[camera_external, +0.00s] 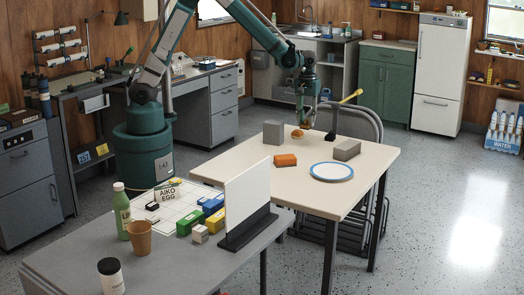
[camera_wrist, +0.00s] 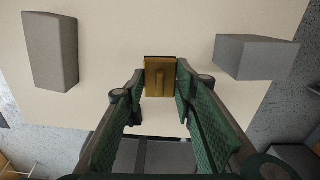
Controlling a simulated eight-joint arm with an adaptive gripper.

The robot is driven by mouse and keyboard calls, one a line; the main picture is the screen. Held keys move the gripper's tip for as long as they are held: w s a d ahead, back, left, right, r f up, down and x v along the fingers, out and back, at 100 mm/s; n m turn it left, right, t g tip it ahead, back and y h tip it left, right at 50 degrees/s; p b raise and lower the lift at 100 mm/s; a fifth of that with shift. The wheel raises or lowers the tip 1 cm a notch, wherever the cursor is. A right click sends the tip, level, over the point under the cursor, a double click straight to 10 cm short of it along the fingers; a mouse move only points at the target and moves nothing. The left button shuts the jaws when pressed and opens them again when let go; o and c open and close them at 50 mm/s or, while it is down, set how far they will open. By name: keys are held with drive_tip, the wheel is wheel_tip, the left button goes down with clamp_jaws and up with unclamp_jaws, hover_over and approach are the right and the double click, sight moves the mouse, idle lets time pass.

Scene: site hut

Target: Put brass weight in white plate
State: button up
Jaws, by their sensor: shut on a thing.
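The brass weight (camera_wrist: 160,78) is a small golden block between my fingertips in the wrist view. My gripper (camera_wrist: 160,85) is shut on it, with one green finger on each side. I cannot tell whether the weight touches the tabletop. The white plate (camera_external: 331,173), with a blue rim, lies flat and empty on the table's right part, nearer the camera. It is outside the wrist view.
A grey block (camera_external: 273,133) stands left of my gripper and another (camera_external: 347,150) lies to its right. An orange block (camera_external: 285,160) lies between gripper and plate. A black item (camera_external: 330,136) is near the far edge. A white panel (camera_external: 247,200) stands on the grey table.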

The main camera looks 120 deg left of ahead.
drive_tip(key=w+d+r+p, duration=0.2)
drive_tip(key=w+d, duration=0.5)
drive_tip(key=w, duration=0.6)
drive_tip(key=r+p, duration=0.1)
drive_tip(key=p, duration=0.1)
hover_over(336, 169)
drive_tip(key=shift+m, duration=0.4)
wheel_tip(336, 169, down, 6)
drive_tip(key=shift+f, duration=0.15)
drive_tip(key=shift+f+b, duration=0.5)
drive_tip(key=shift+f, duration=1.4)
